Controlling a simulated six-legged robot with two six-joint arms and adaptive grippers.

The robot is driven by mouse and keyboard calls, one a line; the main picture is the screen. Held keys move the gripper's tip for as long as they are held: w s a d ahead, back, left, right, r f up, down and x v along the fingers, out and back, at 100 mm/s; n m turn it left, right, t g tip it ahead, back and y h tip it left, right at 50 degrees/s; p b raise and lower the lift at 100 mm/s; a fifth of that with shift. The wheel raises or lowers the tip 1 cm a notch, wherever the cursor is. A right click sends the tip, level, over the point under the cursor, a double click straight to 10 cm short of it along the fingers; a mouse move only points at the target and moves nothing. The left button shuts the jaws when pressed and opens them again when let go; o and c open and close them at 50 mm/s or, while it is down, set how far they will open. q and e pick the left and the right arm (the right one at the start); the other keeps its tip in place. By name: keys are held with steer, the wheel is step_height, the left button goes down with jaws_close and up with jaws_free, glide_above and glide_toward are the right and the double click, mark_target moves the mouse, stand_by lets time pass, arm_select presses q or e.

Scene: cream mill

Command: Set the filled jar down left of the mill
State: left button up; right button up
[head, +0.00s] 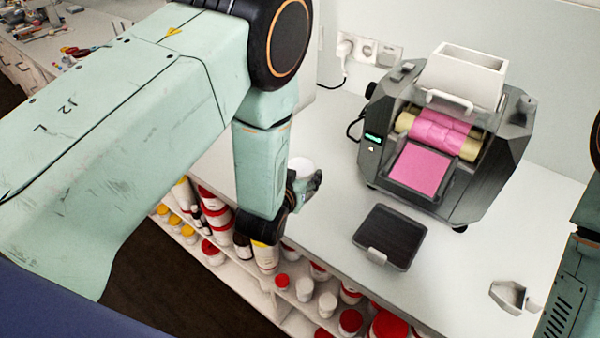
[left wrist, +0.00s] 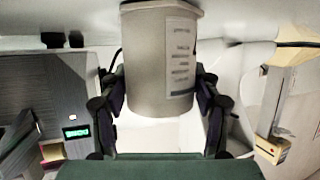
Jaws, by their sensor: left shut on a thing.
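My left gripper (head: 304,186) is shut around the jar (head: 302,166), over the counter to the left of the mill (head: 444,190). In the left wrist view the jar (left wrist: 158,60) is pale grey with a marked label, between the two fingers of my left gripper (left wrist: 162,92). The contents of the jar cannot be seen. I cannot tell whether its base touches the counter. The mill is dark grey with pink-coated rollers, a pink tray and a white hopper; its side shows in the left wrist view (left wrist: 85,100). My right gripper is not in view.
A dark flat tray (head: 384,237) lies in front of the mill. A small metal scraper-like piece (head: 511,297) lies at the right. The counter (head: 335,150) is bare between jar and mill. Shelves with several red- and white-lidded jars (head: 303,289) are below its front edge.

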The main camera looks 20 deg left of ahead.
arm_select(q)
steer(key=shift+f, duration=0.2)
steer(key=o, duration=0.8)
steer(key=shift+w, duration=0.1)
steer(key=shift+c, duration=0.2)
steer(key=o, duration=0.4)
steer(key=shift+r, duration=0.1)
steer(key=shift+r, duration=0.1)
steer(key=shift+s+r+p, duration=0.1)
steer(key=shift+s+p, duration=0.2)
steer(key=p+v, duration=0.6)
steer(key=v, duration=0.5)
steer(key=shift+s+a+r, duration=0.1)
steer(key=shift+s+r, duration=0.05)
steer(key=shift+s, duration=0.15)
